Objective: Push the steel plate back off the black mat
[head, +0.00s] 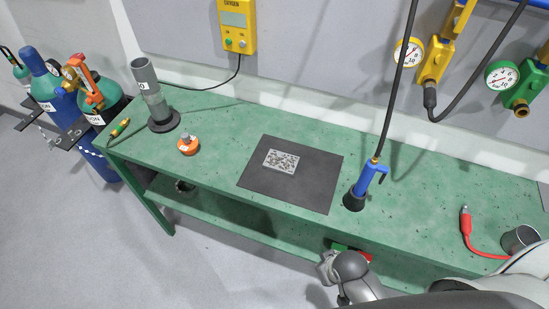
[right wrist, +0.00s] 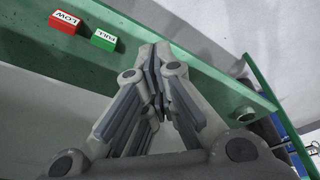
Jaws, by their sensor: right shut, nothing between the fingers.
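The steel plate (head: 275,164), a small speckled light-grey rectangle, lies flat on the upper left part of the black mat (head: 300,191), wholly within its edges. The mat lies on the green bench top. My right gripper (right wrist: 154,62) is shut and empty in the right wrist view. In the head view my right arm (head: 352,270) shows at the bottom, in front of the bench's front edge and well apart from the plate. My left gripper is not in view.
A blue torch (head: 368,178) stands at the mat's right edge, its hose rising. An orange-capped jar (head: 188,145) and a grey cylinder (head: 146,80) stand left. A red LOW block (right wrist: 65,22) and green FULL block (right wrist: 104,40) are near my right gripper. Bench top behind the mat is clear.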

